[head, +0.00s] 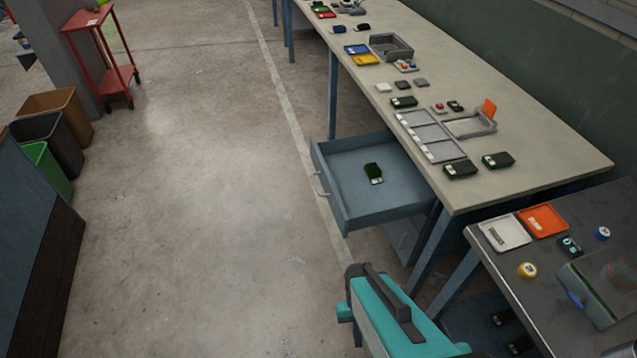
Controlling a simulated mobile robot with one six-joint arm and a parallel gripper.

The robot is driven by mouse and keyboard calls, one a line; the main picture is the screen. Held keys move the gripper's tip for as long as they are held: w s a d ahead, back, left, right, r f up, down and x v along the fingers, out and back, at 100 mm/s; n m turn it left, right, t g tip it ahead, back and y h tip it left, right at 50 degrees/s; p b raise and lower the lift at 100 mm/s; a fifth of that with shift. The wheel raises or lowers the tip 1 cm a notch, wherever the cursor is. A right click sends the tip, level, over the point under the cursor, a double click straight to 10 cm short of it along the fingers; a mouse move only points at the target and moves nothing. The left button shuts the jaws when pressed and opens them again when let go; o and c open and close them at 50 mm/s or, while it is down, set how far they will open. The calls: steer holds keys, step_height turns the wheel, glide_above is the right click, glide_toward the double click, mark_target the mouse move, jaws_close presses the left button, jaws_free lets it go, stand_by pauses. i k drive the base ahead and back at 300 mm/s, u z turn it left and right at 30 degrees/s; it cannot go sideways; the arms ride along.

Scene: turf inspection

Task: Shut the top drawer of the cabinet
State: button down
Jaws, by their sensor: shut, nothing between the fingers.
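The top drawer (333,200) is pulled well out from under the long workbench, toward the left. It is blue-grey, with a pale handle (320,186) on its front. A small dark green item with a white end (373,174) lies inside on the drawer floor. The cabinet (405,238) shows only partly, below the drawer and under the bench top; the bench and drawer hide the rest. A teal and dark part of my own body is at the bottom, apart from the drawer in the picture. I cannot make out my gripper's fingers.
The workbench (560,165) holds trays, small boxes and parts. A darker table (510,262) stands at the lower right, near the drawer. Concrete floor (215,210) left of the drawer is clear. Bins (60,110) and a red cart (92,22) stand far left.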

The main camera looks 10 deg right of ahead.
mark_target(356, 204)
steer(key=z, duration=0.5)
steer(key=i, duration=0.6)
steer(key=z, duration=0.45)
steer(key=k, duration=0.15)
steer(key=u, duration=3)
